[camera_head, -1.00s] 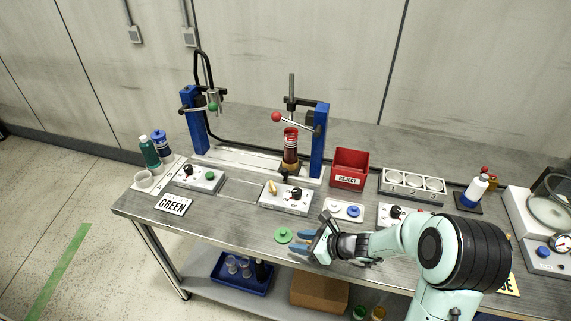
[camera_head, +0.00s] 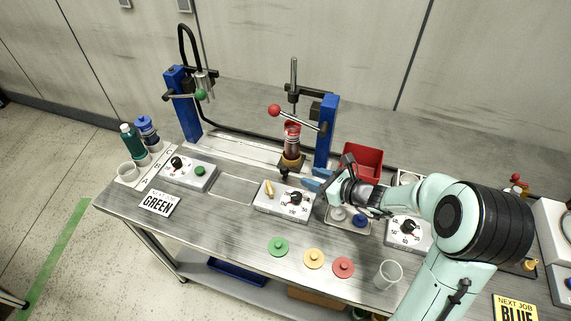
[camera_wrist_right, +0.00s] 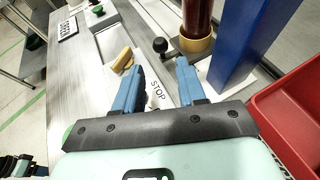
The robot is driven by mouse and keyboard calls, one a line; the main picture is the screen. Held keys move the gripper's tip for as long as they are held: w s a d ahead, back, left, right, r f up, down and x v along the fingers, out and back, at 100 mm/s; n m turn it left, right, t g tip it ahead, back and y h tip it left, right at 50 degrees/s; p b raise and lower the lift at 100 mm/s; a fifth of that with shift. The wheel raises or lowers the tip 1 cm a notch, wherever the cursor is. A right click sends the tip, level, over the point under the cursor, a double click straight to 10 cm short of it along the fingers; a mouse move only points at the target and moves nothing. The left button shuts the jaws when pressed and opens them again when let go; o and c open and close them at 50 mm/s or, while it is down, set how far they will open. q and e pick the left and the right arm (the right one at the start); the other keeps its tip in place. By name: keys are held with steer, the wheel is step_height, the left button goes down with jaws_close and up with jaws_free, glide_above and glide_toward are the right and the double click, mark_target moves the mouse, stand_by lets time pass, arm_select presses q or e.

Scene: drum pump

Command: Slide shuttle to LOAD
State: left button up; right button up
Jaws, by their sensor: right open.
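The shuttle, a brass-coloured cup (camera_head: 291,162) with a black ball knob (camera_head: 285,174) at its front, stands at the right end of the pale rail (camera_head: 238,150). A dark red bottle (camera_head: 292,143) stands upright in it. The knob also shows in the right wrist view (camera_wrist_right: 160,46). My right gripper (camera_head: 309,177) is open and empty, with blue fingertips just right of the knob. In the wrist view the knob lies beyond the fingertips, roughly between their lines, apart from them. No LOAD label is legible. My left gripper is out of view.
A blue post (camera_head: 326,130) with a red-ball lever (camera_head: 274,110) stands close behind the gripper. A red bin (camera_head: 362,160) is to its right. A control box with a yellow switch (camera_head: 269,188) sits in front of the shuttle. Green, yellow and red discs (camera_head: 343,267) lie at the front.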

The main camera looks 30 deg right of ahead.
mark_target(285, 169)
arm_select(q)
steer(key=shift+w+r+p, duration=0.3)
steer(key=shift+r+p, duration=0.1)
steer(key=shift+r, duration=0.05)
arm_select(e)
steer(key=x, duration=1.2)
steer(key=shift+w+a+f, duration=0.1)
steer(key=shift+w+f, duration=0.05)
